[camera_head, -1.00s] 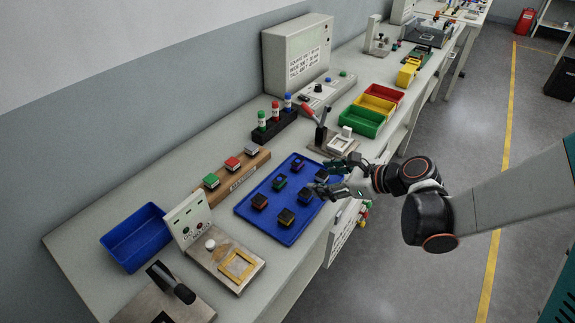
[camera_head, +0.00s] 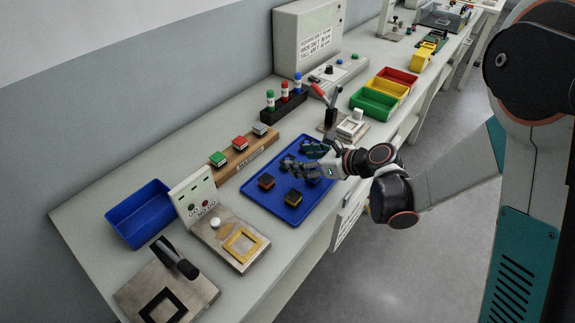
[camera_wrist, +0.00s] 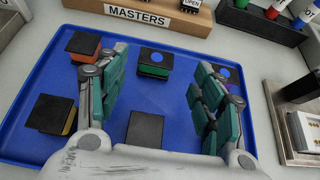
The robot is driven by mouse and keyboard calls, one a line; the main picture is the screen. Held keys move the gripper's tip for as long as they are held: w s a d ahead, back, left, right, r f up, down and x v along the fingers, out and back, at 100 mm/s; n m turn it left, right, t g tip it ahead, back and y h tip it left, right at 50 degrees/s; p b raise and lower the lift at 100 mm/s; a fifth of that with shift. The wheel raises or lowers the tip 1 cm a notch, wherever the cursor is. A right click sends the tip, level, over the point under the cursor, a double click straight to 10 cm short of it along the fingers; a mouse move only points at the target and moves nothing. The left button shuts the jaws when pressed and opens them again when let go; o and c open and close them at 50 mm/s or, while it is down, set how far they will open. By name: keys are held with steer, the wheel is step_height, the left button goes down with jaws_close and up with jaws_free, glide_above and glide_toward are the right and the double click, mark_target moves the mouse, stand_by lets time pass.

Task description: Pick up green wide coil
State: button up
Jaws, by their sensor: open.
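The green wide coil, a black-topped block with a green band (camera_wrist: 154,64), sits on the blue tray (camera_wrist: 30,110) at the upper middle of the wrist view. My gripper (camera_wrist: 160,72) is open above the tray, with one finger on either side of the view and the green coil seen in the gap beyond them. Nothing is held. In the head view my gripper (camera_head: 297,160) is over the far half of the tray and mostly hides the green coil. I cannot tell its exact height above the tray.
A red-banded coil (camera_wrist: 84,46) and a yellow-banded coil (camera_wrist: 52,114) lie left of the fingers. A dark block (camera_wrist: 145,132) lies nearer, between the fingers. A blue-dotted block (camera_wrist: 221,74) is by the right finger. The wooden masters rack (camera_wrist: 150,17) stands behind the tray.

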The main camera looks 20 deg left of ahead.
steer(key=x, duration=0.1)
steer(key=b+x, duration=0.2)
steer(key=x, duration=0.1)
steer(key=shift+s+f, duration=0.15)
steer(key=shift+s, duration=0.2)
steer(key=shift+w+a+f, duration=0.15)
steer(key=shift+w+a, duration=0.1)
steer(key=shift+a, duration=0.15)
steer(key=shift+c, duration=0.3)
steer(key=c, duration=1.1)
